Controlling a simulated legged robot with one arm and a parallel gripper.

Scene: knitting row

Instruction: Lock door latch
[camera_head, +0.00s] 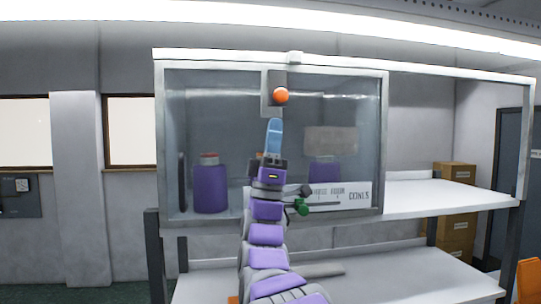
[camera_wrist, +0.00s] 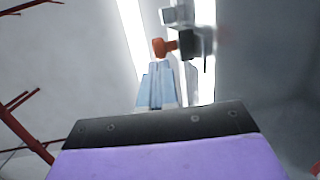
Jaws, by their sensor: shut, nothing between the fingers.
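The door (camera_head: 386,150) is a clear panel in a grey frame, on the left part of a white-framed cabinet. The latch is a grey plate (camera_head: 266,104) near the panel's top middle with a round orange knob (camera_head: 281,96). The orange knob also shows in the wrist view (camera_wrist: 160,48), beside a dark block (camera_wrist: 196,44). My gripper (camera_head: 275,122) has pale blue fingers, shut and empty, pointing up just below the knob in the head view. In the wrist view the fingers (camera_wrist: 158,76) end just below the knob; I cannot tell if they touch it.
Purple containers (camera_head: 210,188) stand behind the clear panel. A white sign (camera_head: 350,195) and a small green knob (camera_head: 302,207) are low in front. The white shelf (camera_head: 440,197) to the right is empty. Cardboard boxes (camera_head: 455,215) stand behind it.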

